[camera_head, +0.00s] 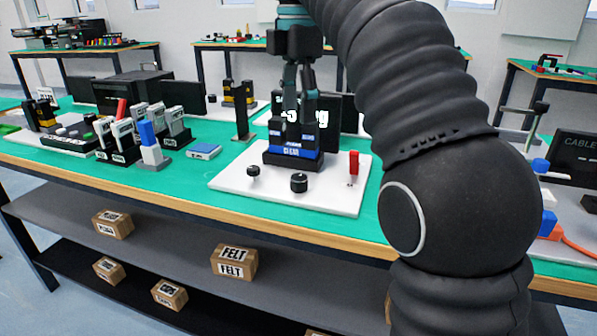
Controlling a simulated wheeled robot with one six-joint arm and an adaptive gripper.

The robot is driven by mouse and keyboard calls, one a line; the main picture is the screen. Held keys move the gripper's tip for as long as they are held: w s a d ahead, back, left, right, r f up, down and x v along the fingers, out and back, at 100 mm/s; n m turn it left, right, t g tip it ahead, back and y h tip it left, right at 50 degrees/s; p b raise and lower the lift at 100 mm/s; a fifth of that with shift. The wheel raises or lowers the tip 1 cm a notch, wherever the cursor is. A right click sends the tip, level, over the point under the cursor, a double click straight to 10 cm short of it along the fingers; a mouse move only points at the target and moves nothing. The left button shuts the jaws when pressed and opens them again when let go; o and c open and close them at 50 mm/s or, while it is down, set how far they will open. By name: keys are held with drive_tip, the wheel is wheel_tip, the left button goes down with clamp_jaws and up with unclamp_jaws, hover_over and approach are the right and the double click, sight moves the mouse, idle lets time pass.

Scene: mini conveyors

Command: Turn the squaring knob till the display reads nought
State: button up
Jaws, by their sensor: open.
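A white base plate (240,187) on the green bench carries two black knobs, a smaller left one (253,171) and a larger front one (299,183). I cannot read which is the squaring knob. A dark display (335,112) stands behind, its white digits partly hidden by my gripper, so the full reading cannot be told. My gripper (300,118) points down, open and empty, in front of the display and above a black block with a blue label (291,150). It appears apart from both knobs.
A red-handled lever (353,166) stands at the plate's right and a dark post (242,115) at its back left. My arm hides much of the right.

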sight(299, 177)
wheel_tip(299, 177, down, 13)
drive_tip(key=b, duration=0.8)
drive_tip(key=shift+f+b, duration=0.2)
drive_tip(key=shift+b, duration=0.15)
drive_tip(key=shift+c, duration=0.2)
clamp_jaws()
